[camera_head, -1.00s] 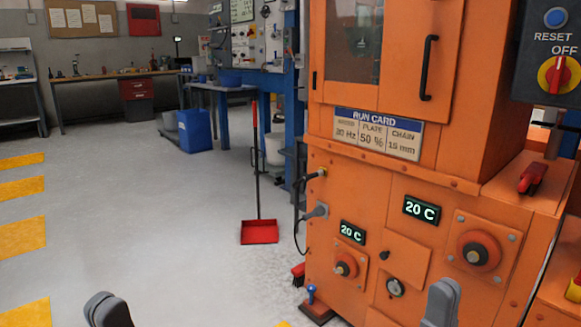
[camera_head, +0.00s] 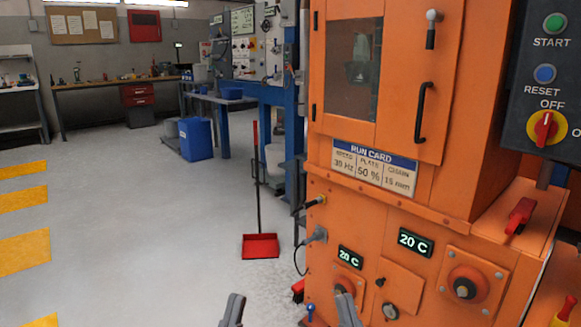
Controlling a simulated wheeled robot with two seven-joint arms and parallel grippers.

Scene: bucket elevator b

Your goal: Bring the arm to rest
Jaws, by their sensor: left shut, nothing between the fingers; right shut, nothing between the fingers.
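My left gripper (camera_head: 232,311) shows at the bottom edge of the head view, left of the middle. It is shut and empty, in front of the grey floor. My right gripper (camera_head: 347,310) shows at the bottom edge, right of the middle. It is shut and empty, and in the picture it overlaps the lower left of the orange machine (camera_head: 455,205). Only the ends of both grippers show; both arms are below the picture. I cannot tell how far the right gripper is from the machine.
The machine has a windowed door with a black handle (camera_head: 420,112), a run card (camera_head: 374,166) and a control box (camera_head: 545,90) with buttons and a red-yellow switch. A red long-handled dustpan (camera_head: 260,245) stands left of it. The floor at left is clear, with yellow stripes.

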